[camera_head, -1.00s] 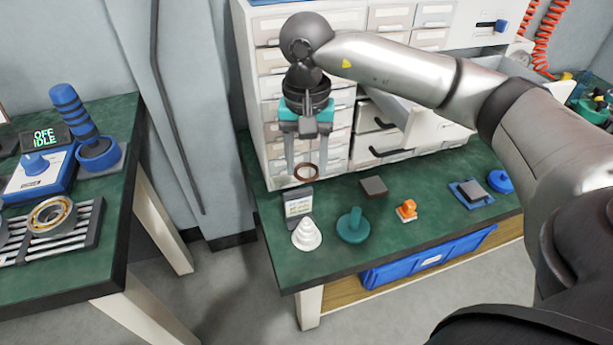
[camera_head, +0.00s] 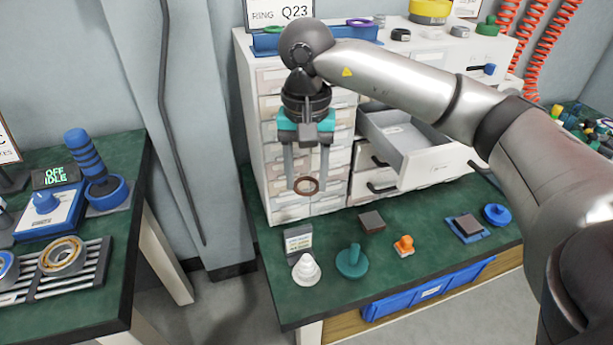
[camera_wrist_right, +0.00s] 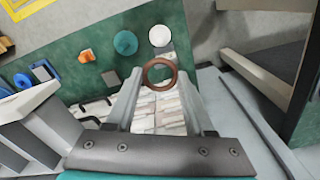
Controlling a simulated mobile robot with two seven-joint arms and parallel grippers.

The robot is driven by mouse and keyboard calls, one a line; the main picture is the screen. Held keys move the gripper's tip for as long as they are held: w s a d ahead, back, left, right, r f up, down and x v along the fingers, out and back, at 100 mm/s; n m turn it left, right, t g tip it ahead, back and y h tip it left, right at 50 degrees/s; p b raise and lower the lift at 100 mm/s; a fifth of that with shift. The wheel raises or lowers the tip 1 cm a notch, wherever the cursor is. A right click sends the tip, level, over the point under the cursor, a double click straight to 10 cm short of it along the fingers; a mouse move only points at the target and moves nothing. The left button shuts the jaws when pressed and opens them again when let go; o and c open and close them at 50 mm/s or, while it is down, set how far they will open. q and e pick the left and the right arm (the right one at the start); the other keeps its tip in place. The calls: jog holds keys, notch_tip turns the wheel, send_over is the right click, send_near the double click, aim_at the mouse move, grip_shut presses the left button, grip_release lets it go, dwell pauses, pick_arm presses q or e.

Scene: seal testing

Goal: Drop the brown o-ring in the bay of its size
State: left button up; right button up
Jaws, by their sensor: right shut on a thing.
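The brown o-ring (camera_head: 306,194) hangs between the fingertips of my right gripper (camera_head: 306,180), which is shut on it. They are in front of the left part of the white drawer cabinet, above the green bench. The ring also shows in the right wrist view (camera_wrist_right: 160,88), held at the fingertips (camera_wrist_right: 160,74). A blue tray (camera_head: 266,43) lies on the cabinet top, partly hidden behind my right wrist. A green ring (camera_head: 273,30) and a purple ring (camera_head: 359,22) show at it. Its bay sizes cannot be read. My left gripper is not in view.
A cabinet drawer (camera_head: 437,168) stands open right of the gripper. A sign reading "RING Q23" (camera_head: 281,13) stands behind the tray. On the bench are a white cone (camera_head: 306,270), a teal knobbed disc (camera_head: 352,262) and an orange part (camera_head: 404,245).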

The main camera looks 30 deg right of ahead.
jog(key=shift+r+p, duration=1.15)
jog(key=shift+r, duration=0.6)
